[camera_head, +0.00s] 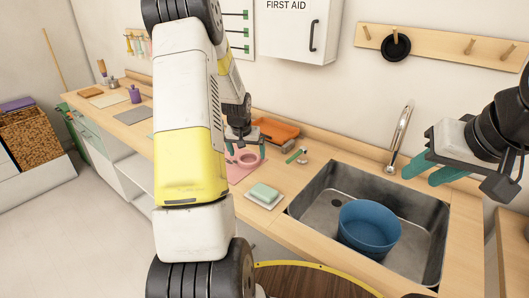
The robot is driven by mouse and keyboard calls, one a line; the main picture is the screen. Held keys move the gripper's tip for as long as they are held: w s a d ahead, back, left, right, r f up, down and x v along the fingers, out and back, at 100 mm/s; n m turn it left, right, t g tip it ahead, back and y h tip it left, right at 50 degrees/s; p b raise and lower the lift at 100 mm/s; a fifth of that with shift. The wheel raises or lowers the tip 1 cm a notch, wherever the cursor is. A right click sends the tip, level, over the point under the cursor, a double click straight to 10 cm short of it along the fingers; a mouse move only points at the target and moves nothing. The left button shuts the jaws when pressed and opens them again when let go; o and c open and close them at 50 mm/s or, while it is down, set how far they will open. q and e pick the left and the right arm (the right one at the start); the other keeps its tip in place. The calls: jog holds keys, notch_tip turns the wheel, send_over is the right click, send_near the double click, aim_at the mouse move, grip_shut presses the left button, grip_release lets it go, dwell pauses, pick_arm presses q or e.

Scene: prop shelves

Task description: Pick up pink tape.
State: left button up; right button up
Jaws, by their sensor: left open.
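The pink tape (248,159) is a small pink roll on a pink mat (236,175) on the wooden counter, behind my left arm. My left gripper (246,154) is open above the tape, with one teal finger to each side of it in the picture. Whether the fingers touch the tape cannot be told. My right gripper (432,174) hangs in the air at the right, near the tap, with its teal fingers pointing left. I cannot tell how far apart its fingers are.
A tap (398,140) stands at the sink's back. A first aid cabinet (292,35) hangs above.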

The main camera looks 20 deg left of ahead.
aim_at(248, 156)
pick_arm(q)
jog(key=x, duration=0.3)
jog(key=shift+w+f, duration=0.1)
jog(key=shift+f, duration=0.15)
jog(key=shift+c, duration=0.3)
jog(key=c, duration=1.4)
jog(key=shift+r, duration=0.2)
